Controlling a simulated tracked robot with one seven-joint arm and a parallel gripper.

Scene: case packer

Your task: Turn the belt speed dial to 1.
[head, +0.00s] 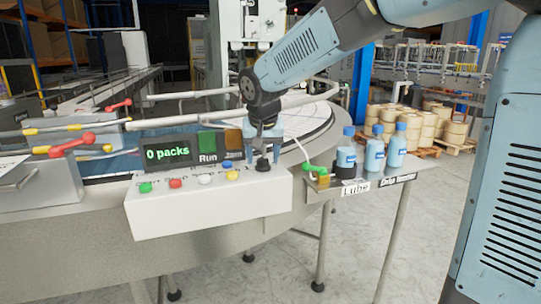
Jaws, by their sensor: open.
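The white control box (210,205) stands at the centre left. A black knob (262,165), which looks like the dial, sits at the right end of its top face. My gripper (264,146) is directly above the knob, pointing down with its jaws open. The fingertips are small and partly merged with the knob, so I cannot tell whether they touch it. The knob's pointer and the scale marks around it are too small or hidden to read.
Green (145,187), red (176,183), white (205,179), blue (227,165) and yellow (229,175) buttons are left of the knob. A display (168,154) reading "0 packs" stands behind. Several blue bottles (346,153) and a green-handled valve (315,170) are on the right shelf.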

